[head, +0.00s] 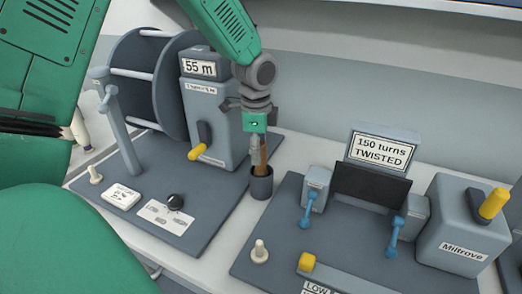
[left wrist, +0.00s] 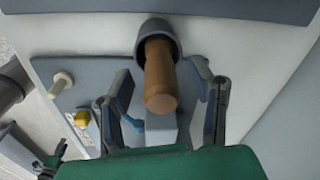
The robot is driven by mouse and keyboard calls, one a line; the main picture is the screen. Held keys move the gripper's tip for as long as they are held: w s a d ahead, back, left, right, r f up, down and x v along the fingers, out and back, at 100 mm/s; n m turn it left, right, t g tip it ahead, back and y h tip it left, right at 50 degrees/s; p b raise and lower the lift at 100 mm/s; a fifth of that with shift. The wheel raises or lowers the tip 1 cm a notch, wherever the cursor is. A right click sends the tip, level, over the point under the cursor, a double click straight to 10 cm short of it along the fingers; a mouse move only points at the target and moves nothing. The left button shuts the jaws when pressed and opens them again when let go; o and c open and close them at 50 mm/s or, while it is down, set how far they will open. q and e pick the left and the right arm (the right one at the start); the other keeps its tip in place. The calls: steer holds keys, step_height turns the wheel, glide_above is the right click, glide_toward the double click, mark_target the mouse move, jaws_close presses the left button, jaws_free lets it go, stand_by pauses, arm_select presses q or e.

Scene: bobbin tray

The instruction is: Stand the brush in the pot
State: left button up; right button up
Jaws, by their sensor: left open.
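In the left wrist view the rounded handle (left wrist: 160,75) points towards the camera. My left gripper (head: 255,140) is directly above the pot. Its fingers (left wrist: 162,108) are spread on either side of the handle, with gaps showing.
A winder with a large reel (head: 138,75) and a "55 m" counter box (head: 210,105) stands to the left. A twisting machine with a "150 turns" sign (head: 383,150) and the Miltrove box (head: 462,225) are to the right. The strip between the bases is narrow.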

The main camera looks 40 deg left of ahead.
arm_select(q)
steer(key=r, duration=0.4)
steer(key=d+r, duration=0.1)
steer(key=r, duration=0.6)
steer(key=shift+s+d+r, duration=0.3)
steer(key=shift+r, duration=0.1)
steer(key=shift+a+f, duration=0.15)
steer(key=shift+a, duration=0.55)
steer(key=shift+d, duration=0.55)
steer(key=shift+a, duration=0.1)
